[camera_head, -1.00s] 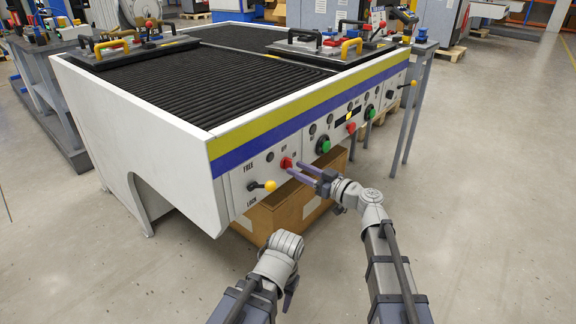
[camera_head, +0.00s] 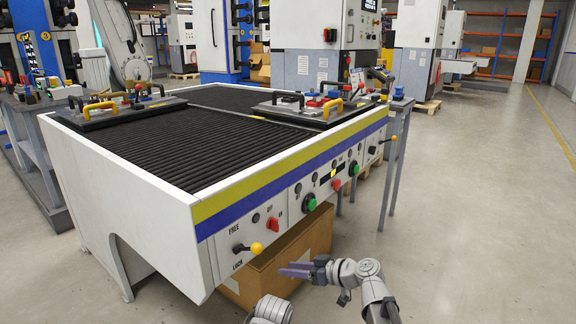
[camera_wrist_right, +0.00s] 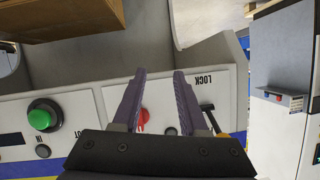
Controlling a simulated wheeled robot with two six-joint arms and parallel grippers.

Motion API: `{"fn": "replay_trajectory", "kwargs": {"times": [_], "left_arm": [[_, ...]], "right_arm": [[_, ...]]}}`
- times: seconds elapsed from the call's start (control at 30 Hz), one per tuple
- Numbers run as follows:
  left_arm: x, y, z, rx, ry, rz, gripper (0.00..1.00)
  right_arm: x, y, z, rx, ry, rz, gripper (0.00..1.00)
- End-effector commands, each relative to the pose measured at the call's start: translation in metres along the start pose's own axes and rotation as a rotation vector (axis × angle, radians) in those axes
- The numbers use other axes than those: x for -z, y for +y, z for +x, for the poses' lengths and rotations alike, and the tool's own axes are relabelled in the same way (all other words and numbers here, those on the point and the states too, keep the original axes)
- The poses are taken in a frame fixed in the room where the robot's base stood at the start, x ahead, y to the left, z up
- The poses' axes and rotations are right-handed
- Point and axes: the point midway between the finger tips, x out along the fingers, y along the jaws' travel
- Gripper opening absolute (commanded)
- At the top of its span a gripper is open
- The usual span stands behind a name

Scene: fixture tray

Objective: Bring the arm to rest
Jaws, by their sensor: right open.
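My right gripper (camera_head: 285,269) is open and empty, in front of the control panel (camera_head: 262,215) and below its red switch (camera_head: 273,224) in the head view. In the right wrist view its two purple fingers (camera_wrist_right: 160,76) are spread, with the red switch (camera_wrist_right: 143,117) showing between them, beyond the tips' line of contact. No touch with the panel shows. My left arm (camera_head: 270,311) shows only as a grey wrist part at the bottom edge; its gripper is out of view.
A yellow-knobbed lever (camera_head: 249,248) marked FREE and LOCK sticks out of the panel, with a green button (camera_head: 309,204) farther right. A cardboard box (camera_head: 270,272) stands under the machine. Fixtures (camera_head: 300,106) lie on the ribbed top. Floor to the right is clear.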

Motion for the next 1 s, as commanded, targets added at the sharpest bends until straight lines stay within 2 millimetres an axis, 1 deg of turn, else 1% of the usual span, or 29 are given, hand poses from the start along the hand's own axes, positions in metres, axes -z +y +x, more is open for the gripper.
{"fn": "replay_trajectory", "kwargs": {"times": [0.03, 0.07, 0.1, 0.13, 0.2, 0.27, 0.3, 0.4, 0.5, 0.6, 0.67, 0.7, 0.73, 1.0], "left_arm": [[0.000, 0.000, 0.000, 0.000, 0.000, 0.000, 0.50], [0.000, 0.000, 0.000, 0.000, 0.000, 0.000, 0.50], [0.000, 0.000, 0.000, 0.000, 0.000, 0.000, 0.50], [0.000, 0.000, 0.000, 0.000, 0.000, 0.000, 0.50], [0.000, 0.000, 0.000, 0.000, 0.000, 0.000, 0.50], [0.000, 0.000, 0.000, 0.000, 0.000, 0.000, 0.50], [0.000, 0.000, 0.000, 0.000, 0.000, 0.000, 0.50], [0.000, 0.000, 0.000, 0.000, 0.000, 0.000, 0.50], [0.000, 0.000, 0.000, 0.000, 0.000, 0.000, 0.50], [0.000, 0.000, 0.000, 0.000, 0.000, 0.000, 0.50], [0.000, 0.000, 0.000, 0.000, 0.000, 0.000, 0.50], [0.000, -0.001, -0.007, 0.000, 0.000, 0.000, 0.50], [-0.001, -0.001, -0.010, 0.000, 0.000, 0.000, 0.50], [-0.002, -0.003, -0.027, 0.002, -0.001, 0.000, 0.50]], "right_arm": [[-0.026, -0.008, -0.005, -0.009, -0.104, 0.055, 0.42], [-0.042, -0.010, -0.008, -0.022, -0.169, 0.095, 0.42], [-0.063, -0.012, -0.014, -0.047, -0.257, 0.149, 0.42], [-0.078, -0.013, -0.019, -0.071, -0.321, 0.190, 0.42], [-0.112, -0.013, -0.036, -0.144, -0.462, 0.286, 0.42], [-0.136, -0.012, -0.051, -0.219, -0.565, 0.360, 0.42], [-0.149, -0.011, -0.062, -0.272, -0.624, 0.406, 0.42], [-0.176, -0.008, -0.089, -0.407, -0.744, 0.504, 0.42], [-0.196, -0.005, -0.116, -0.547, -0.833, 0.587, 0.42], [-0.211, -0.003, -0.144, -0.691, -0.902, 0.658, 0.42], [-0.218, -0.002, -0.160, -0.781, -0.934, 0.695, 0.42], [-0.209, -0.014, -0.150, -0.749, -0.954, 0.660, 0.42], [-0.207, -0.021, -0.145, -0.738, -0.968, 0.641, 0.42], [-0.191, -0.077, -0.119, -0.670, -1.087, 0.488, 0.42]]}}
